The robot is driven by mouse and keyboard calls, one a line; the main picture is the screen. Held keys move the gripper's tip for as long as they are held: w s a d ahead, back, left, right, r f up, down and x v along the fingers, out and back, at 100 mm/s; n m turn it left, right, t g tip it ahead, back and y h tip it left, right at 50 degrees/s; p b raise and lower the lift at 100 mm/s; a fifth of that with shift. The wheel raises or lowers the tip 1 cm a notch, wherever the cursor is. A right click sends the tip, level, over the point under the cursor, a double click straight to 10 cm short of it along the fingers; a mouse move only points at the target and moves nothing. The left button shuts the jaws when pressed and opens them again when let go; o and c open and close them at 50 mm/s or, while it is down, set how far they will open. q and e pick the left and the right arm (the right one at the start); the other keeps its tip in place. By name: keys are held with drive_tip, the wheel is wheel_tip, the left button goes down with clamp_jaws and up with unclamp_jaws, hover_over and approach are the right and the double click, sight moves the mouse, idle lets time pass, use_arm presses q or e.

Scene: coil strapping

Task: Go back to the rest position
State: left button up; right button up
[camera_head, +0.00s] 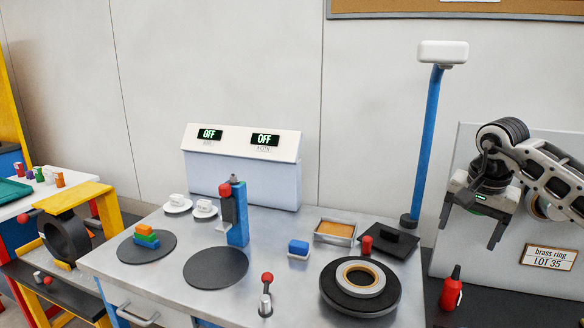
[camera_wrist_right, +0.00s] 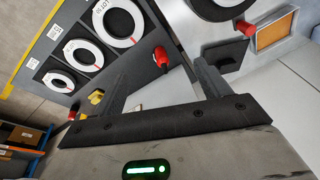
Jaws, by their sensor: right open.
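My right gripper (camera_head: 469,229) hangs at the right of the head view, raised in front of the grey panel. Its two dark fingers are apart and nothing is between them. In the right wrist view the open fingers (camera_wrist_right: 160,88) also show empty. My left gripper is not in view.
The metal table (camera_head: 190,268) holds a blue press (camera_head: 237,220), black discs, coloured blocks (camera_head: 146,237) and an orange tray (camera_head: 335,233). A blue post (camera_head: 428,150) stands left of my right arm. A red bottle (camera_head: 452,290) stands below the gripper. Both displays read OFF.

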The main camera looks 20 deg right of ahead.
drive_tip(key=w+a+f+m+y, duration=0.1)
drive_tip(key=a+f+y, duration=0.25)
drive_tip(key=a, duration=0.35)
drive_tip(key=w+a+f+y+b, duration=0.15)
drive_tip(key=a+f, duration=0.25)
drive_tip(key=a, duration=0.4)
drive_tip(key=w+a+f+m+y, duration=0.1)
drive_tip(key=a+f+y, duration=0.3)
drive_tip(key=a, duration=0.3)
drive_tip(key=s+a+f+m+t+y+b, duration=0.1)
drive_tip(key=s+a+m+t+y, duration=0.2)
drive_tip(key=a+m+t+y, duration=1.15)
use_arm(q)
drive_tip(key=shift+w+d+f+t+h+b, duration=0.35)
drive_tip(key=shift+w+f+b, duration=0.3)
drive_tip(key=shift+b, duration=0.3)
use_arm(e)
drive_tip(key=s+f+n+g+h, duration=0.3)
drive_tip(key=s+f+n+h, duration=0.3)
drive_tip(key=n, duration=0.9)
drive_tip(key=s+f+n+g+h, duration=0.3)
drive_tip(key=s+f+n+h, duration=0.4)
drive_tip(key=f+n+h, duration=0.5)
drive_tip(key=f+n, duration=0.1)
drive_tip(key=n, duration=0.3)
drive_tip(key=shift+a+f+h, duration=0.2)
drive_tip(key=shift+a+h, duration=0.05)
drive_tip(key=shift+h, duration=0.1)
